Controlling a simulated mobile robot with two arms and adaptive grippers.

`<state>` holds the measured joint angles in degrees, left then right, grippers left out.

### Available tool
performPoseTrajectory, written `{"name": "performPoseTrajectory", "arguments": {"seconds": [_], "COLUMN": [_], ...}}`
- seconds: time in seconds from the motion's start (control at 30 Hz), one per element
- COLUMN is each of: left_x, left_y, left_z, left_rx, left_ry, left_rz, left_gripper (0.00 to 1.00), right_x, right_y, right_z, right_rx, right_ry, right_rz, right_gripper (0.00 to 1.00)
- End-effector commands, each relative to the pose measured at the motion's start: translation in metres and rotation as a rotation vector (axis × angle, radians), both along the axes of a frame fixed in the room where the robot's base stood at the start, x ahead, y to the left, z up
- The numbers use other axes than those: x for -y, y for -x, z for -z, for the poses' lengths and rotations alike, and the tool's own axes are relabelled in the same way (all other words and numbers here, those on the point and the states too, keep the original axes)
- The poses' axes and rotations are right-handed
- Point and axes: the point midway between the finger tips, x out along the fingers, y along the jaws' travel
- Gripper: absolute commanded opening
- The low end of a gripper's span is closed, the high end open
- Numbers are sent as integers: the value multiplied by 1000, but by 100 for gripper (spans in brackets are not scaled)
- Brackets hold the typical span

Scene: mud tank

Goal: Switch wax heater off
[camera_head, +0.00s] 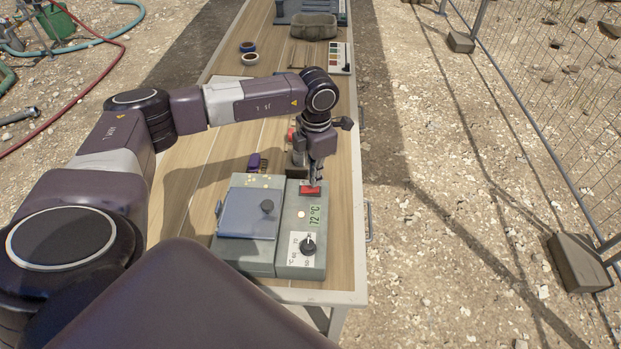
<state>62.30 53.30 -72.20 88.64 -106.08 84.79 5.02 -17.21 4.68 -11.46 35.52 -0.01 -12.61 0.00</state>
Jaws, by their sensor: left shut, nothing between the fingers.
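The wax heater (289,260) is a grey box at the near end of the wooden table. Its left part has a translucent bluish lid (246,224) with a dark knob. My left gripper (317,182) is shut and empty, pointing down at the red switch. Its fingertips are at the switch or just above it; I cannot tell whether they touch. The switch's tilt is too small to read. My right gripper is not in view.
The table (175,195) runs away from me. A small purple item (257,163) stands behind the heater. A wire fence (555,140) stands right, across open gravel.

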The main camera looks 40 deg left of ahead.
Motion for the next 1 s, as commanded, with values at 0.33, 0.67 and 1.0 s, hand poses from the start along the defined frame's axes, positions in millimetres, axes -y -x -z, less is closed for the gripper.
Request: {"name": "performPoseTrajectory", "arguments": {"seconds": [0.33,0.67,1.0], "left_x": [0,0,0], "left_y": [0,0,0], "left_z": [5,10,15], "left_rx": [0,0,0], "left_ry": [0,0,0], "left_rz": [0,0,0], "left_gripper": [0,0,0], "right_x": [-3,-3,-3], "right_y": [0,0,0], "right_z": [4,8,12], "right_rx": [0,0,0], "right_ry": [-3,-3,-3], "right_rz": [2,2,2], "right_gripper": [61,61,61]}}
